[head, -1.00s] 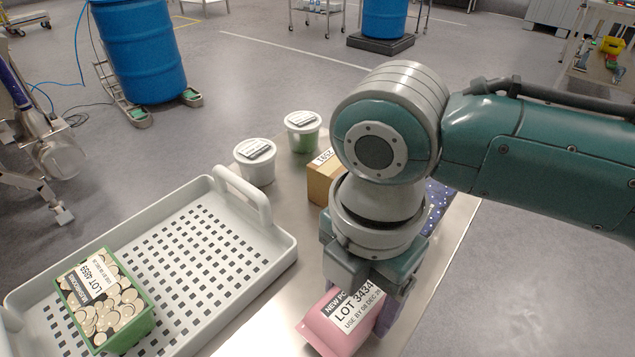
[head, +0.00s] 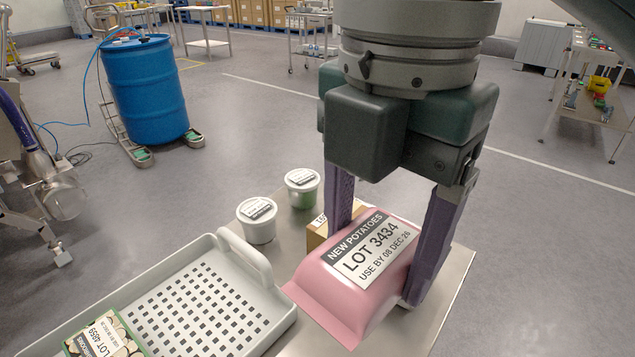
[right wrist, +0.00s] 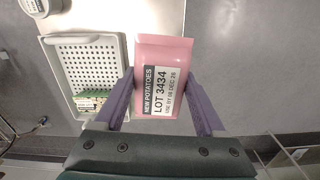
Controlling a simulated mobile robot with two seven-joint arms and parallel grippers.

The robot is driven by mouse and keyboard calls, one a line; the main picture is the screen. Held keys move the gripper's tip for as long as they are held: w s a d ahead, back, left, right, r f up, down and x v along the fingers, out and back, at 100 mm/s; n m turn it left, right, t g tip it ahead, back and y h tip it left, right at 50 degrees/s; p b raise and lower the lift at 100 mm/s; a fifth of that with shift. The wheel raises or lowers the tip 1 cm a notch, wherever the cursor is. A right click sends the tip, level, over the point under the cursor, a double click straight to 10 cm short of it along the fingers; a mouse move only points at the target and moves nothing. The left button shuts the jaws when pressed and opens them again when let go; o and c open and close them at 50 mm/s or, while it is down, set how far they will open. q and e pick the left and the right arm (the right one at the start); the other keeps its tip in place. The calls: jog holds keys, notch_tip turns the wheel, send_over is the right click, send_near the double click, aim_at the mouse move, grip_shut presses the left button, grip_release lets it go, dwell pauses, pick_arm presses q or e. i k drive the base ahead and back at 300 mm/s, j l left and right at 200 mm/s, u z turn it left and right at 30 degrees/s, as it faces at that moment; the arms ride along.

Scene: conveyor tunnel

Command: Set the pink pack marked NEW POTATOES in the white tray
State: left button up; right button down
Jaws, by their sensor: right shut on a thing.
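The pink pack marked NEW POTATOES (head: 345,285) is held by my right gripper (head: 385,240), with one purple finger on each side of it. The pack appears lifted above the steel table, right of the tray. It also shows in the right wrist view (right wrist: 162,60), between the fingers (right wrist: 160,105). The white tray (head: 262,258) stands at the lower left of the head view, with a slotted floor and a raised handle. A green pack of mushrooms (head: 125,335) lies in its near left part. My left gripper is not in view.
Two white tubs, one (head: 257,222) nearer and one with green contents (head: 302,188), stand behind the tray. A cardboard box (head: 316,238) is partly hidden behind the pink pack. The tray's far and right floor is bare. A blue drum (head: 145,90) stands on the floor beyond.

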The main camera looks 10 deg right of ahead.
aim_at(200, 316)
jog(key=i+l+u, duration=0.15)
jog(key=u, duration=0.35)
jog(key=i+l+u, duration=0.2)
jog(key=u, duration=0.3)
jog(key=i+l+u, duration=0.1)
jog(key=l+u, duration=0.6)
jog(key=u, duration=0.3)
jog(key=l+u, duration=0.75)
jog(key=u, duration=0.25)
